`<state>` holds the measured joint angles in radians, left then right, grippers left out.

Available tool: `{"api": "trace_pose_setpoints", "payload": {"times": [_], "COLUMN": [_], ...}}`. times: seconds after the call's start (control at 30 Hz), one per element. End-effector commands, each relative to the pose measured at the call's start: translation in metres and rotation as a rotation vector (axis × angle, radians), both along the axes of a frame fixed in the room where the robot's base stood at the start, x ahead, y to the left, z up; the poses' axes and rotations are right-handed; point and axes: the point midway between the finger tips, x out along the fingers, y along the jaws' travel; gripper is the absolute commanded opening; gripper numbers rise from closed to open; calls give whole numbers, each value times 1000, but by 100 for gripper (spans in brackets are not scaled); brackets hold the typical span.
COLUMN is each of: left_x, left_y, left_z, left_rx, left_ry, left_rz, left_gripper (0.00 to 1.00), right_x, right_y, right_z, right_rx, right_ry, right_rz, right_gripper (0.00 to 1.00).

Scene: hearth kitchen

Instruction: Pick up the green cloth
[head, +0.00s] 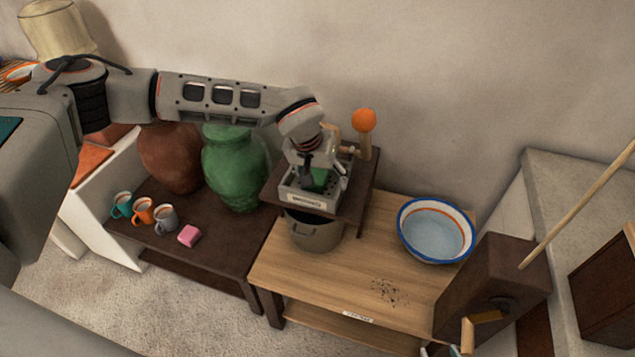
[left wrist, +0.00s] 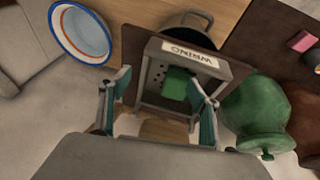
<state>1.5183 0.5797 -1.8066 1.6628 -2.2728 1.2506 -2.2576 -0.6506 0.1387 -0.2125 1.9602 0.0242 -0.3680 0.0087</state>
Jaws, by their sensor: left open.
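The green cloth (head: 319,179) lies in a small grey tray (head: 309,199) with a white label on its front; the label's word is hard to read. The tray stands on a dark raised shelf (head: 346,212). In the left wrist view the cloth (left wrist: 176,83) is a small green block shape inside the tray (left wrist: 150,100). My left gripper (head: 318,170) is above the tray, its fingers pointing down and partly hiding the cloth. In the left wrist view my left gripper (left wrist: 160,80) is open, with the cloth between and beyond its fingers. Contact cannot be told. My right gripper does not show.
An orange ball on a wooden post (head: 364,120) stands just behind the tray. A pot (head: 314,231) sits below the shelf. A green vase (head: 234,167) and brown vase (head: 168,158) stand left. A blue-rimmed bowl (head: 436,232) is right. The wooden table's front (head: 330,285) is mostly clear.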

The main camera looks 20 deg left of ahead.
Motion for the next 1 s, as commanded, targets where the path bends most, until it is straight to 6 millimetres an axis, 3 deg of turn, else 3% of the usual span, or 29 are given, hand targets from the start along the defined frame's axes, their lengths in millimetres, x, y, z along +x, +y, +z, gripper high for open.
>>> {"api": "trace_pose_setpoints", "payload": {"times": [0.1, 0.2, 0.8, 1.0], "left_x": [20, 26, 52, 54], "left_y": [30, 39, 38, 38], "left_z": [12, 13, -51, -57], "left_rx": [96, 125, 123, 123], "left_ry": [-58, -74, -73, -74], "left_rz": [-27, -34, -34, -35], "left_gripper": [62, 62, 62, 62], "right_x": [1, 2, -2, -3], "right_y": [0, 1, 0, 0], "right_z": [0, 1, -12, -12], "right_rx": [2, 2, 0, 0], "right_ry": [-5, -7, 8, 9], "right_rz": [1, 1, 1, 1], "right_gripper": [40, 40, 40, 40]}}
